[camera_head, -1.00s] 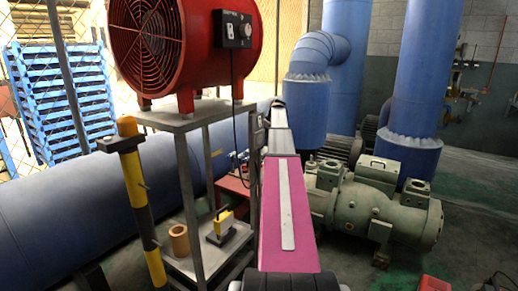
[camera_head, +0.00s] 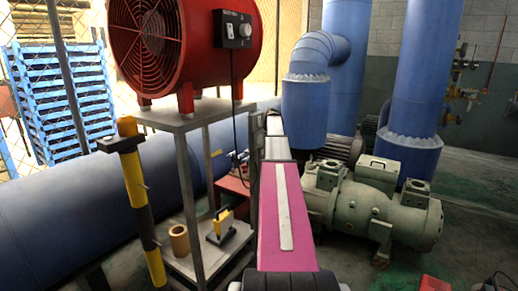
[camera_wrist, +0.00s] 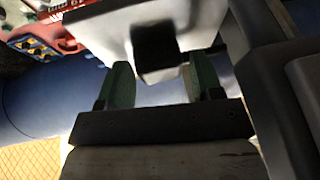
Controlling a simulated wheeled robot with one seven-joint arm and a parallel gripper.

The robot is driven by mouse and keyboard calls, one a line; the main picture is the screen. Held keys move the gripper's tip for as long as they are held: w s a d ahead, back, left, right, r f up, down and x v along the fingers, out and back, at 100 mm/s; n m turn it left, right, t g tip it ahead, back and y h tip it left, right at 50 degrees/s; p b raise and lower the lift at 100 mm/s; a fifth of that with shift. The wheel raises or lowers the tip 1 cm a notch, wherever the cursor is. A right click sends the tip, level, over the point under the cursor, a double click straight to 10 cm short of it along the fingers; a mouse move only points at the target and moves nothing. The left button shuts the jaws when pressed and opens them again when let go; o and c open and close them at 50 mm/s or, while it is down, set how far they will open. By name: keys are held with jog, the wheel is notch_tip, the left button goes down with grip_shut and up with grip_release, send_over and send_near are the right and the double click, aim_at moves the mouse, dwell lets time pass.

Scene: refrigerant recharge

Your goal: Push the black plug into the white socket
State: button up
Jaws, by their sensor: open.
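In the wrist view, a white box-like body (camera_wrist: 103,33), which looks like the socket, fills the top middle. A black block (camera_wrist: 157,46), which looks like the plug, sits against its face. Whether it is fully seated cannot be told. My gripper (camera_wrist: 162,72) is open, with one green-grey finger on each side of the black block and visible gaps beside it. No contact shows. In the head view, my pink and white arm hides the gripper, and I cannot make out the plug or socket there.
A red fan (camera_head: 184,48) stands on a metal rack (camera_head: 190,122) just left of my arm; a black cord hangs from it. A yellow-black post (camera_head: 141,200) is further left. A green compressor (camera_head: 375,205) stands to the right. A blue pipe (camera_wrist: 45,103) crosses behind the gripper.

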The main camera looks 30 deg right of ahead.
jog(key=c, duration=0.6)
jog(key=shift+r, duration=0.15)
notch_tip(320, 180, up, 28)
jog(key=shift+f, duration=0.1)
jog(key=shift+c, duration=0.2)
dwell(0.6)
